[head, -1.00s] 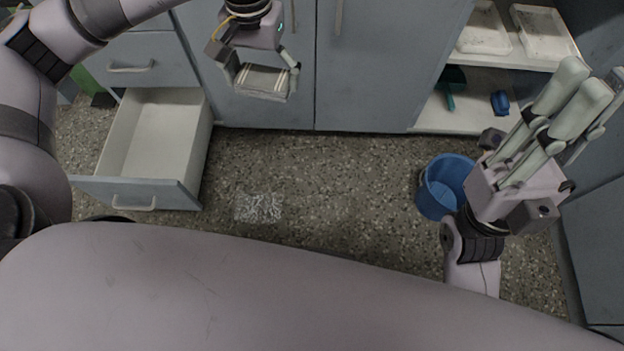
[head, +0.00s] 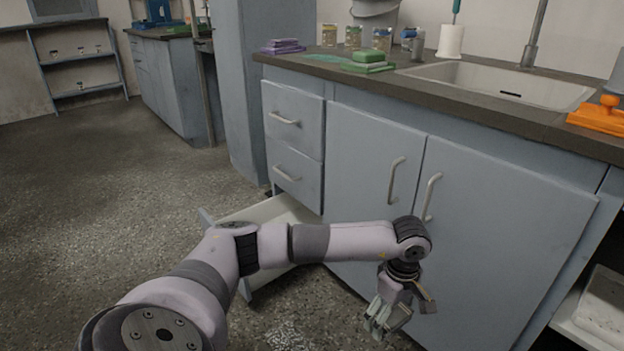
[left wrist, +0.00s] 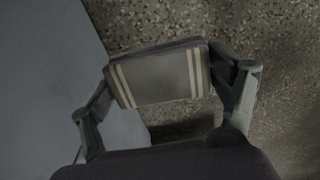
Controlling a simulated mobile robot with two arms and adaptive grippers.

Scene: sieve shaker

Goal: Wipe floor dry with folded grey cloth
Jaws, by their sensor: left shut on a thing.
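The folded grey cloth (left wrist: 158,80) has pale stripes near both ends and fills the middle of the left wrist view. My left gripper (head: 399,316) is shut on it, with a finger at each end of the cloth. In the head view they hang low in front of the cabinet doors, and the cloth is small there. The speckled floor (left wrist: 270,40) shows beyond the cloth; the cloth appears to be above it. A pale, glossy patch (head: 288,334) lies on the floor at the bottom edge of the head view, left of my gripper. My right gripper is out of view.
An open drawer (head: 262,212) juts out low from the cabinet (head: 480,240), behind my left arm. The counter (head: 445,95) carries a sink (head: 500,86), green sponges (head: 368,66), jars and an orange object (head: 598,116). Open floor (head: 110,200) lies to the left.

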